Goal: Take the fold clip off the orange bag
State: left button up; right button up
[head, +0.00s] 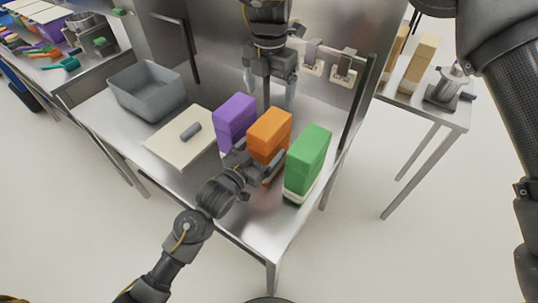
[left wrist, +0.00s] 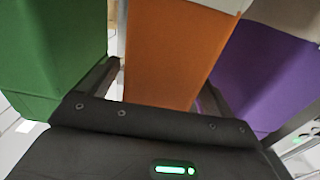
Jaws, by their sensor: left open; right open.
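The orange bag (head: 268,135) stands upright on the steel table between the purple bag (head: 234,120) and the green bag (head: 308,155). My left gripper (head: 259,160) is open at the near, lower part of the orange bag, with a finger toward each side. In the left wrist view the orange bag (left wrist: 172,55) shows between the open fingers; I cannot tell whether they touch it. My right gripper (head: 269,87) is open and points down, above and behind the orange bag. I cannot make out a fold clip on the orange bag.
Pale fixtures (head: 343,66) are on the steel back panel. A side table (head: 448,114) stands at right.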

aim_at(269, 123)
pick_arm(q)
jog(key=shift+w, duration=0.1)
jog(key=shift+d, duration=0.1)
pick_arm(e)
jog(key=shift+d, duration=0.1)
pick_arm(q)
jog(key=shift+c, duration=1.1)
jog(key=c, duration=1.2)
jog(key=shift+c, duration=0.2)
pick_arm(e)
jog(key=shift+s+a+r, duration=0.2)
jog(key=shift+s+r, duration=0.1)
jog(key=shift+r, duration=0.3)
jog(key=shift+f, duration=0.1)
pick_arm(q)
jog(key=shift+f, duration=0.1)
pick_arm(e)
notch_tip(269, 123, down, 12)
jog(key=shift+r, duration=0.1)
